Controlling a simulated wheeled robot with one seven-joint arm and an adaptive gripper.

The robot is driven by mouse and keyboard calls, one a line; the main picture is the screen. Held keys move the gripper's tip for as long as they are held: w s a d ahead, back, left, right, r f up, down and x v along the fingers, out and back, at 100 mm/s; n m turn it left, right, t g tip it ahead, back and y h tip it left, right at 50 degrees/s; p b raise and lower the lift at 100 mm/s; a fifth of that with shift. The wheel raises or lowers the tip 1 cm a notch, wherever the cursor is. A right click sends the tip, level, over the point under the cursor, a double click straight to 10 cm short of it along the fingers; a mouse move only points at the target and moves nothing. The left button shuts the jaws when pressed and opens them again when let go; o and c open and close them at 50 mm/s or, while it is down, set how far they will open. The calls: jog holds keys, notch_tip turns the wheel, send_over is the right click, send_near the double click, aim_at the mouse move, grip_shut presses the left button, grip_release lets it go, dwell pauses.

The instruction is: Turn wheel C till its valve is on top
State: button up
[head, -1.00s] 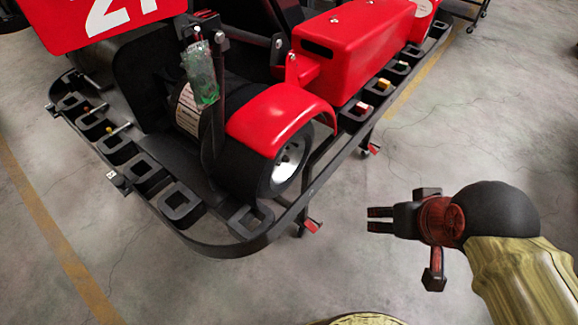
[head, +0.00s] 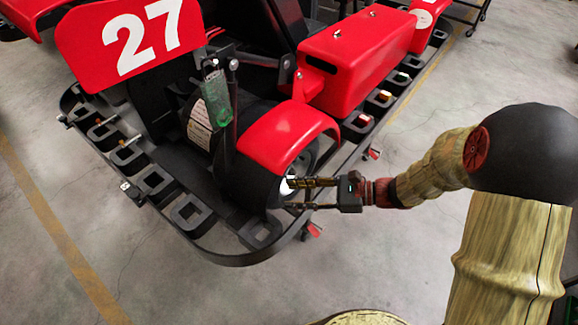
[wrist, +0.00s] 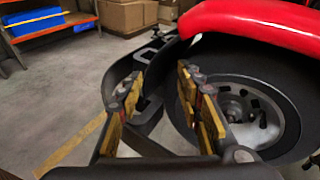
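A kart wheel with a black tyre (head: 240,184) and a silver rim sits under a red fender (head: 280,135) at the kart's near corner. No letter shows on it, so I cannot tell that it is wheel C. In the wrist view the wheel (wrist: 245,105) fills the right side, its silver hub partly behind a finger. I cannot make out the valve. My gripper (head: 289,194) is open, its fingers pointing left at the wheel's outer face. In the wrist view the gripper (wrist: 160,88) is open and empty between its yellow-padded fingers; contact with the wheel is unclear.
A black bumper frame (head: 225,257) with square slots runs round the kart below the wheel. A red box-shaped side pod (head: 352,62) stands behind the fender. Cardboard boxes (wrist: 125,15) and a shelf with blue bins (wrist: 35,22) are far off. Floor at right is clear.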

jog(key=w+d+f+m+t+y+p, duration=0.1)
jog(key=w+d+f+m+t, duration=0.1)
jog(key=w+f+m+t, duration=0.3)
jog(key=m+t+h, duration=0.2)
jog(key=m+t, duration=0.2)
jog(key=m, duration=0.3)
send_near(294, 172)
jog(key=x, duration=0.3)
jog(key=shift+b+x, duration=0.3)
jog(key=shift+x, duration=3.3)
jog(key=shift+r, duration=0.15)
jog(key=c, duration=0.3)
grip_shut()
